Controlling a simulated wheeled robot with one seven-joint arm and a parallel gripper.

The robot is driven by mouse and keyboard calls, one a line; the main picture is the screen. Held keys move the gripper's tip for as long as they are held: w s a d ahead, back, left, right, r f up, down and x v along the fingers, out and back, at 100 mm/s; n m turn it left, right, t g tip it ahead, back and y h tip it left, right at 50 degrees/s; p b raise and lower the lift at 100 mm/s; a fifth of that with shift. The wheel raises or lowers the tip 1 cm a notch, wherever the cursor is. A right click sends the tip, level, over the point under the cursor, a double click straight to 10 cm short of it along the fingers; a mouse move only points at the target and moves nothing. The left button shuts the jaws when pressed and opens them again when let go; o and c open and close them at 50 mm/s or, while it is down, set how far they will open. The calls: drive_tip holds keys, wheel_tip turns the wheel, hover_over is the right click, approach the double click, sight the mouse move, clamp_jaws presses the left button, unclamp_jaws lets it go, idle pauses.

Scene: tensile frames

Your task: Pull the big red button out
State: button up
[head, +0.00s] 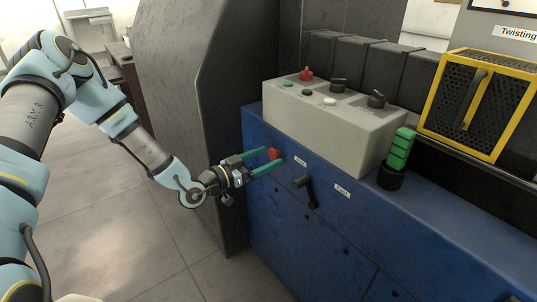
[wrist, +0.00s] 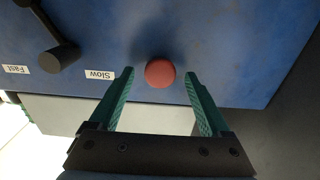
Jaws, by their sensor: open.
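The big red button (head: 273,154) is a round red knob on the blue front panel of the machine, near its left end. It also shows in the wrist view (wrist: 160,74), centred just beyond the fingertips. My gripper (head: 266,161) has two green fingers, spread wide apart. In the wrist view my gripper (wrist: 160,84) has one finger on either side of the button, with clear gaps on both sides. Neither finger appears to touch it. How far the fingertips reach along the button's depth is hard to tell.
A black lever (head: 306,190) sticks out right of the button, between "Slow" and "Fast" labels. Above is a grey control box (head: 335,118) with a smaller red button (head: 306,74) and black knobs. A green stack light (head: 399,150) and yellow-framed cage (head: 475,100) stand right. Open floor lies left.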

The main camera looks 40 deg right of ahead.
drive_tip(key=shift+d, duration=0.6)
clamp_jaws()
idle(0.3)
